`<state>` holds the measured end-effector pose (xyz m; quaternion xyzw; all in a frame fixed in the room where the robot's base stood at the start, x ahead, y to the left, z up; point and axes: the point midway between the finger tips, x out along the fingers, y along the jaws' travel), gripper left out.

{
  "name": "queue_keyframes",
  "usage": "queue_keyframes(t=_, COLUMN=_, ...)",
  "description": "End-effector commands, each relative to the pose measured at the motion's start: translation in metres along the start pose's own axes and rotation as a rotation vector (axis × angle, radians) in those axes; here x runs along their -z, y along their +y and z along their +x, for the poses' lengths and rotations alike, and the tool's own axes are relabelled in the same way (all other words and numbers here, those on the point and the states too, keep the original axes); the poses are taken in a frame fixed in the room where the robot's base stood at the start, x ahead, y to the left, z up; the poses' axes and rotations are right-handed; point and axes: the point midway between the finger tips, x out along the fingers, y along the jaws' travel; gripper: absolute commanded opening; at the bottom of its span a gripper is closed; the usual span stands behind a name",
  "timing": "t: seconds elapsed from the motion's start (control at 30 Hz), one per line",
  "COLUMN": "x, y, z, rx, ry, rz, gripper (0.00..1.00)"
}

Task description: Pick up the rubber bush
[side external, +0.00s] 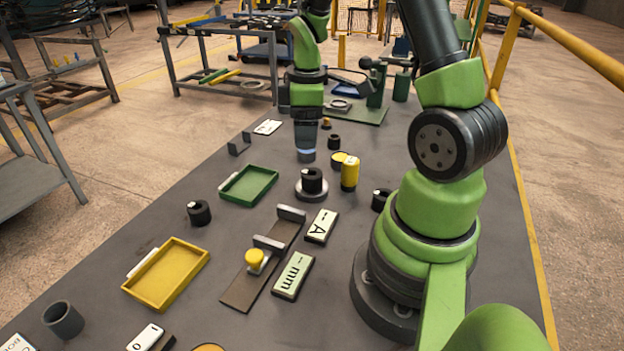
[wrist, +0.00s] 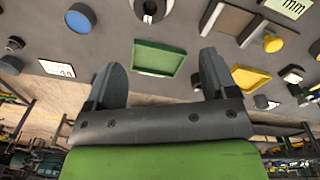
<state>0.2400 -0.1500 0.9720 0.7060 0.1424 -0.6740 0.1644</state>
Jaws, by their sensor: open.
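Several short black cylinders look like rubber bushes, and I cannot tell which one is meant. One (side external: 199,213) stands alone on the bench left of the green tray; what seems to be the same one (wrist: 195,80) is partly hidden by a finger in the wrist view. Another (side external: 312,180) sits on a round grey base, also at the top of the wrist view (wrist: 150,8). A third (side external: 380,199) is beside my base, partly hidden. My gripper (side external: 306,138) points down over the far half of the bench. Its fingers (wrist: 161,66) are apart with nothing held.
A green tray (side external: 249,185) and a yellow tray (side external: 166,275) lie on the left. A yellow cylinder (side external: 350,173) stands beside the round base. A brown plate (side external: 240,293) carries upright brackets and a yellow knob (side external: 254,259). A grey hollow cylinder (side external: 63,319) stands near the front left.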

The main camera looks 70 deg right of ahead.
Motion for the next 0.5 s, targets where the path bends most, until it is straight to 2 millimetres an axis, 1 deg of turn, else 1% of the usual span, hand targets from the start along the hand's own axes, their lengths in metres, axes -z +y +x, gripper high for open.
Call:
queue_keyframes(t=0.03, x=-0.006, y=0.004, z=0.011, rx=0.019, ry=-0.017, rz=-0.024, gripper=0.79)
queue_keyframes(t=0.13, x=-0.012, y=0.009, z=0.024, rx=0.036, ry=-0.032, rz=-0.067, gripper=0.79)
queue_keyframes(t=0.23, x=-0.014, y=0.009, z=0.036, rx=0.046, ry=-0.038, rz=-0.084, gripper=0.79)
queue_keyframes(t=0.4, x=-0.015, y=0.008, z=0.061, rx=0.046, ry=-0.038, rz=-0.087, gripper=0.79)
queue_keyframes(t=0.5, x=-0.015, y=0.008, z=0.071, rx=0.045, ry=-0.037, rz=-0.085, gripper=0.79)
